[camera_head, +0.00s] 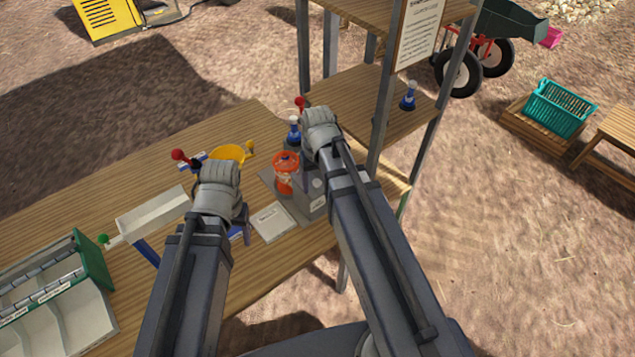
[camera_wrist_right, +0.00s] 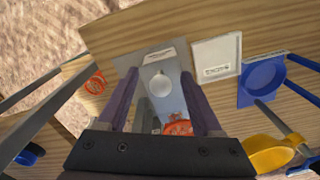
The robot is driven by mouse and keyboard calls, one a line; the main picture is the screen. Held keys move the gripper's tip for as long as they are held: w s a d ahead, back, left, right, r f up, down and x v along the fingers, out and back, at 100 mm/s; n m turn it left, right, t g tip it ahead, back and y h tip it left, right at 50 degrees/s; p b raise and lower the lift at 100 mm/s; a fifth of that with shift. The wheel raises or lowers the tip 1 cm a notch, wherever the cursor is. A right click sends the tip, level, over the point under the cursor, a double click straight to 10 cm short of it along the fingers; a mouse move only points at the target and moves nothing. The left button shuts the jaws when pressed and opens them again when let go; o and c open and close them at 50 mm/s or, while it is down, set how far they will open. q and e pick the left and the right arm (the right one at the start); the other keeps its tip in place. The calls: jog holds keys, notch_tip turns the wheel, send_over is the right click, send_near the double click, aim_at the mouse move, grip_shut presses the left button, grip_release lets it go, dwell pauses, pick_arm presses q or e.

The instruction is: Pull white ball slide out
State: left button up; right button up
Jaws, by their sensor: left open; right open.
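The white ball (camera_head: 317,183) is a small round knob on a grey metal plate at the right end of the wooden table. In the right wrist view the white ball (camera_wrist_right: 159,84) lies between the fingers of my right gripper (camera_wrist_right: 160,72), with clear room on both sides. My right gripper (camera_head: 307,172) is open above the plate, partly hidden by its own wrist. My left gripper (camera_head: 243,222) is open and empty near a blue stand, left of the white square plate. How the slide runs beneath the ball cannot be told.
Shelf posts (camera_head: 379,125) rise just right of my right arm. A green-ended sorter (camera_head: 92,262) stands at left.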

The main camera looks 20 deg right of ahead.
jog(key=shift+r+p, duration=2.9)
jog(key=shift+r, duration=0.1)
jog(key=shift+s+a+f, duration=0.2)
jog(key=shift+a, duration=0.1)
jog(key=s+a+f+n+h+b, duration=0.1)
jog(key=s+a+f+n+b, duration=0.2)
jog(key=s+a, duration=0.6)
jog(key=a+n+b, duration=0.1)
jog(key=a, duration=0.1)
jog(key=shift+a+f, duration=0.3)
jog(key=shift+a, duration=0.1)
